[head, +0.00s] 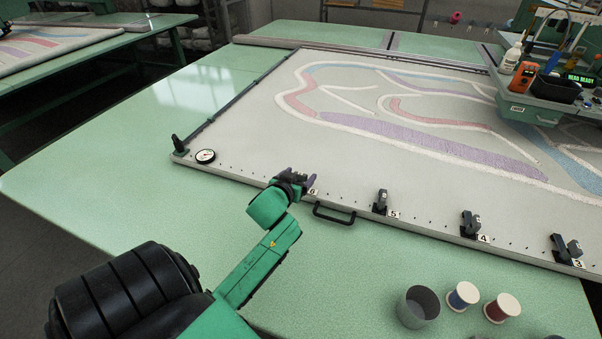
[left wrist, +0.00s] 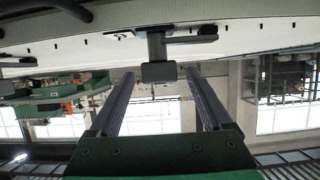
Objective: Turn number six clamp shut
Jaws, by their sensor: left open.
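The number six clamp is mostly hidden behind my left gripper (head: 297,179) in the head view; its white "6" label (head: 312,191) shows just to the right, on the near edge of the frame (head: 240,181). In the left wrist view the clamp (left wrist: 157,46) shows as a dark post with a block end and an arm sticking out to the right. My left gripper, also in the left wrist view (left wrist: 159,73), is open, with the clamp's block end between or just beyond its fingertips. I cannot tell whether they touch. My right gripper is not in view.
Clamps five (head: 380,203), four (head: 469,226) and three (head: 565,250) stand along the same edge. A dark frame handle (head: 334,214) lies between six and five. A round dial (head: 205,156) is left of six. A grey cup (head: 417,308) and two thread spools stand at the front right.

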